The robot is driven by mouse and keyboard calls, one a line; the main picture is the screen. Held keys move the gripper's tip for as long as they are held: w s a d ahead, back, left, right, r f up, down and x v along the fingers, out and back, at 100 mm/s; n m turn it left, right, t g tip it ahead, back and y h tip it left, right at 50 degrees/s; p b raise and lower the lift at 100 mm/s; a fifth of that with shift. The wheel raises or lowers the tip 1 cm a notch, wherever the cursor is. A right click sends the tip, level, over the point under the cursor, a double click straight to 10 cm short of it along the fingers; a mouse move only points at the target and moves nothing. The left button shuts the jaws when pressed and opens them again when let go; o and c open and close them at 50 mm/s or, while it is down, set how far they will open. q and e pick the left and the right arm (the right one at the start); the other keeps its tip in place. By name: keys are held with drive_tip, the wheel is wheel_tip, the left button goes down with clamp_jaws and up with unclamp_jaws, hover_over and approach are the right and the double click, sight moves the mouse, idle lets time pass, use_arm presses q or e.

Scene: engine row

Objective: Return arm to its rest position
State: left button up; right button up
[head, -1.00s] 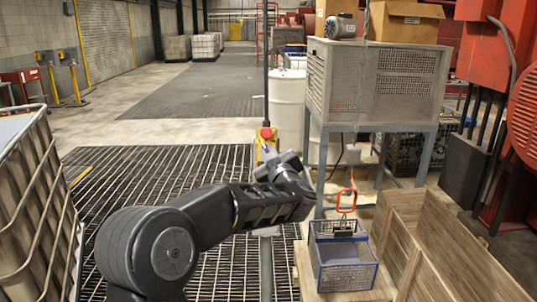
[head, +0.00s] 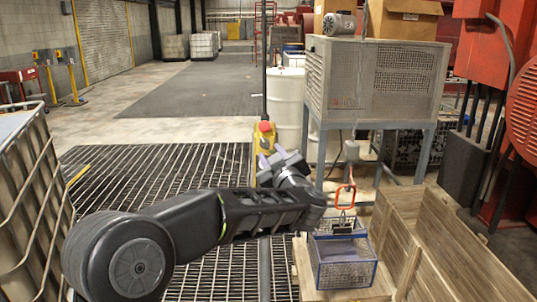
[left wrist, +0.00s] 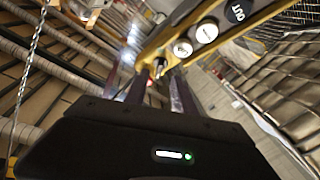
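My left arm (head: 235,215) reaches in from the lower left of the head view. Its gripper (head: 269,157) is in front of the lower part of a yellow pendant box (head: 265,142) with a red button on top, and partly hides it. In the left wrist view the two fingers (left wrist: 155,90) stand apart, so the gripper is open. The yellow pendant (left wrist: 185,42), with round white and black buttons, crosses just beyond the fingertips. I cannot tell whether a finger touches it. My right gripper is not in view.
A blue-rimmed wire basket (head: 346,263) under an orange hook (head: 345,195) is right of my gripper. Wooden crates (head: 440,255) and a perforated metal cabinet (head: 375,85) stand farther right. A caged container (head: 30,200) is at left. Grating floor (head: 150,175) is open between.

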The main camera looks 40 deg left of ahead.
use_arm(q)
drive_tip(key=shift+v, duration=1.15)
drive_tip(key=shift+d, duration=0.1)
